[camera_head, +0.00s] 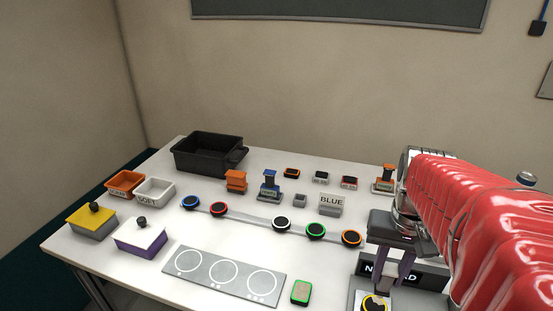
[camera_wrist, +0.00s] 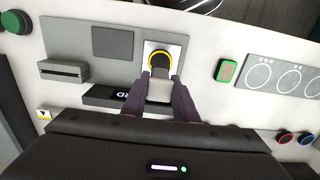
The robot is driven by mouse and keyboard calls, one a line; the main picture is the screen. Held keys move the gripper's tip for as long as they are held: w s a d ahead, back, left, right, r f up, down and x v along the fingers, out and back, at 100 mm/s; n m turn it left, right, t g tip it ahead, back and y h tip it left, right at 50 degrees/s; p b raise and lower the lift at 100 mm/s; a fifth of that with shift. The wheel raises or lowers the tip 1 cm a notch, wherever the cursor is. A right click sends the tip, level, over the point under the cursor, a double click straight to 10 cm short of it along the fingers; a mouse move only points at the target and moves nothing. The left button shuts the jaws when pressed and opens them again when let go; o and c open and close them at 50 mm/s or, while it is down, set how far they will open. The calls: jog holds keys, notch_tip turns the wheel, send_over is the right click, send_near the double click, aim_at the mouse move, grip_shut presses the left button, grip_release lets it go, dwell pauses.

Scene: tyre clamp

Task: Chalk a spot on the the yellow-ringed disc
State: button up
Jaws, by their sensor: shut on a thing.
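The yellow-ringed disc (camera_head: 376,303) is at the bottom edge of the head view, dark inside its yellow ring. In the wrist view the disc (camera_wrist: 158,57) sits on a pale square patch of a grey plate, just beyond my fingertips. My gripper (camera_head: 386,278) is shut on a light grey block (camera_wrist: 160,88), with one dark finger on each side of it. The block's far end overlaps the near part of the disc in the wrist view; I cannot tell whether they touch. The block's lower end and any chalk tip are hidden.
A black lettered sign (camera_head: 418,272) stands beside my gripper. A green-edged pad (camera_head: 301,292) and a grey plate with three circles (camera_head: 222,274) lie to the left. Several ringed discs line a strip behind. A black bin (camera_head: 206,153) stands at the back left.

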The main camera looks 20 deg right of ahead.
aim_at(384, 284)
jog(key=shift+f, duration=1.8)
jog(key=shift+f, duration=0.35)
dwell(0.4)
jog(key=shift+r, duration=3.55)
